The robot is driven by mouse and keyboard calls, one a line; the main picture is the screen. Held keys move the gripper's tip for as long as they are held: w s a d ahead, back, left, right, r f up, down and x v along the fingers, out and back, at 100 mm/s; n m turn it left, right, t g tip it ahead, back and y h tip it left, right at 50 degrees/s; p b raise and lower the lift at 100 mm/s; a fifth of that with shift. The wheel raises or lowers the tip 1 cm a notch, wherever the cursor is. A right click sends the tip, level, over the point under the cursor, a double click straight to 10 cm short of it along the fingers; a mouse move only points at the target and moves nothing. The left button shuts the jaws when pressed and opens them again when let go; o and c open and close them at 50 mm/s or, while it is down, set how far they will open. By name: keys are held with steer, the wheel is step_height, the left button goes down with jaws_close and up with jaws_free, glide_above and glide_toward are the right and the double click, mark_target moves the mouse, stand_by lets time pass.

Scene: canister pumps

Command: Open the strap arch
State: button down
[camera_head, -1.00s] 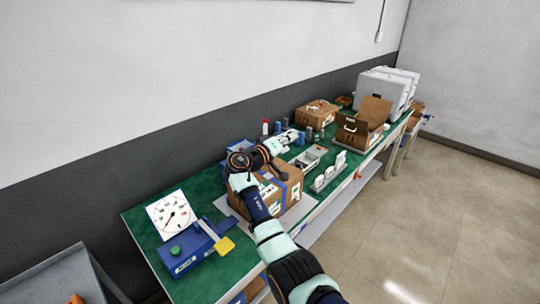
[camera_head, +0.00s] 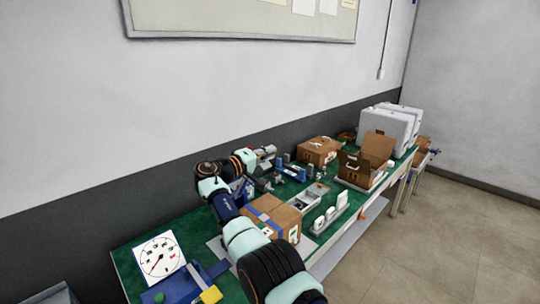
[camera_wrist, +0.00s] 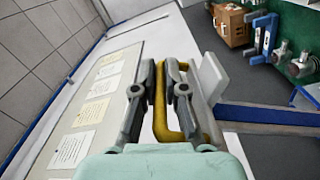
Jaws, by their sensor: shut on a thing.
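My gripper (camera_wrist: 165,88) is shut on a yellow loop (camera_wrist: 160,112) in the wrist view. The loop stands between the two grey fingers, and its lower end shows below them. A pale flat plate (camera_wrist: 212,76) is just right of the fingers. The loop looks like a handle; I cannot tell how it joins the strap arch or how far the arch is open. In the head view my gripper (camera_head: 264,168) is small, at the back of the green bench, behind the strapped box. The loop cannot be made out there.
A cardboard box with blue straps (camera_head: 270,214) stands close to my arm. A gauge (camera_head: 159,256) and a blue device with a yellow pad (camera_head: 211,294) are front left. A grey tray (camera_head: 307,199), white items in a rack (camera_head: 330,218) and an open carton (camera_head: 366,165) lie right.

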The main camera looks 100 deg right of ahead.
steer(key=shift+r, duration=0.15)
steer(key=c, duration=1.5)
jaws_free()
steer(key=shift+w, duration=0.1)
steer(key=v, duration=1.1)
steer(key=shift+w+a, duration=0.25)
steer(key=shift+w, duration=0.1)
